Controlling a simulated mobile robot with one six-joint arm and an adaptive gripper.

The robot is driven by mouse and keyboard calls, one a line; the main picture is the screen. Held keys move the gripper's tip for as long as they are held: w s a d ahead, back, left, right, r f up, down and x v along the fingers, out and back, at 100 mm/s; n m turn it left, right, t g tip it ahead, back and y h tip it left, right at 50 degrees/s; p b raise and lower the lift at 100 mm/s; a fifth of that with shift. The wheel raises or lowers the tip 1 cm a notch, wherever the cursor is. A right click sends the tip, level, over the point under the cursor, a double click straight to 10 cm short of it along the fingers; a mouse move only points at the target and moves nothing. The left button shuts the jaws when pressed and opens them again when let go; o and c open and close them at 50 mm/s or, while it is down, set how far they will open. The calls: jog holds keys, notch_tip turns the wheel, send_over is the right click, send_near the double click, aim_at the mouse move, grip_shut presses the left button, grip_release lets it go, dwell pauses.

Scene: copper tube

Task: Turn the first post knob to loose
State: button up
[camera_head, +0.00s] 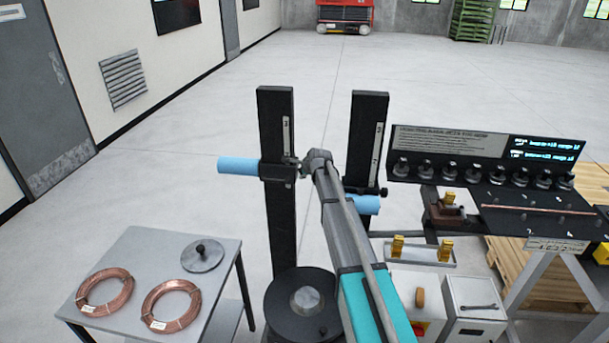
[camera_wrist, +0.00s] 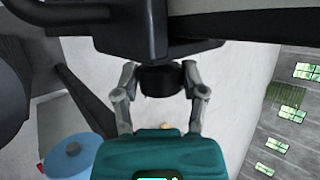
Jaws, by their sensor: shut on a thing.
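The first post (camera_head: 277,225) is a tall black upright with a white scale strip, left of centre in the head view. A black clamp block sits on it, with a light blue cylinder (camera_head: 238,166) sticking out to the left. My gripper (camera_head: 303,168) reaches the right side of this block. In the wrist view its two grey fingers (camera_wrist: 161,90) are closed around a round black knob (camera_wrist: 160,77) under a dark block. In the head view my gripper and arm hide most of this knob. The knob's angle and tightness cannot be told.
A second black post (camera_head: 367,135) with its own knob (camera_head: 383,191) and a blue cylinder (camera_head: 363,204) stands close on the right. A grey table (camera_head: 145,247) with copper coils is at lower left. A workbench with a black sign panel (camera_head: 490,150) is at right.

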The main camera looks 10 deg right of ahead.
jog(key=shift+s, duration=0.15)
jog(key=shift+f, duration=0.1)
jog(key=o, duration=1.1)
jog(key=shift+o, duration=0.2)
